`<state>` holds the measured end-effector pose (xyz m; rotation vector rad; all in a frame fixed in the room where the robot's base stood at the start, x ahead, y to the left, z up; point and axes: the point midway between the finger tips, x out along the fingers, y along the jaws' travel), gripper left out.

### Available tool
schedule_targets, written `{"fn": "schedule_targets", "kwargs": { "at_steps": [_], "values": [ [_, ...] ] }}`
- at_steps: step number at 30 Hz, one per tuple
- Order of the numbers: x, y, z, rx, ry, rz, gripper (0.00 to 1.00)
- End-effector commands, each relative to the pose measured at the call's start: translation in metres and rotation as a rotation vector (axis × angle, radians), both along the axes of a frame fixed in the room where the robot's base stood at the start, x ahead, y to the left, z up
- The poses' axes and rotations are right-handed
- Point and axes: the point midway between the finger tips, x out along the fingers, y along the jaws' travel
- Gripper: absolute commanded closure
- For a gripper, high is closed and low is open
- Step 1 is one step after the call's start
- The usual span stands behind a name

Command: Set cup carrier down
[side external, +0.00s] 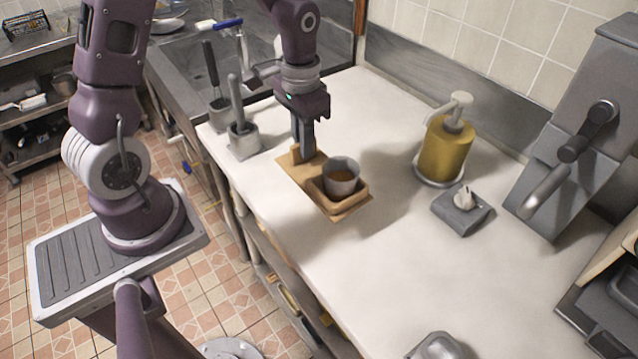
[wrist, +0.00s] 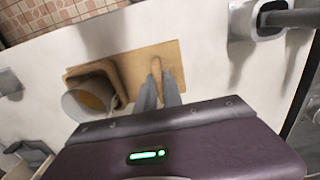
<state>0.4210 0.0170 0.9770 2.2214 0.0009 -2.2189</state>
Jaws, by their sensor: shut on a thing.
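The cup carrier (side external: 351,210) is a light-brown wooden board with a raised square holder at one end and an upright handle (wrist: 156,70) at the other. It is at the white counter's left part, level; I cannot tell whether it touches the surface. A grey cup (side external: 341,178) with brown liquid stands upright in the holder; it also shows in the wrist view (wrist: 70,106). My gripper (side external: 302,152) points down and is shut on the carrier's handle. In the wrist view its fingers (wrist: 159,82) sit at the handle.
A yellow pump dispenser (side external: 445,150) stands right of the carrier, with a small grey block (side external: 463,209) in front of it. Grey holders with tools (side external: 243,138) stand at left near the sink (side external: 190,75). A grey machine (side external: 575,140) stands far right. The counter's middle front is clear.

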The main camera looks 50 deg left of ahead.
Motion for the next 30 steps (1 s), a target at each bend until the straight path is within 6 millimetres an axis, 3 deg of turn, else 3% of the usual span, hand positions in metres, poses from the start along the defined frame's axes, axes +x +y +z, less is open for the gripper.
{"fn": "schedule_targets", "kwargs": {
  "at_steps": [3,5,19,30],
  "values": [
    [0.001,0.017,0.021,0.0,-0.005,0.005,1.0],
    [0.0,0.021,0.023,-0.001,-0.001,0.002,1.0],
    [-0.001,0.022,-0.066,-0.003,0.005,-0.003,1.0],
    [-0.001,0.023,-0.073,-0.002,0.001,-0.002,1.0]
  ]
}}
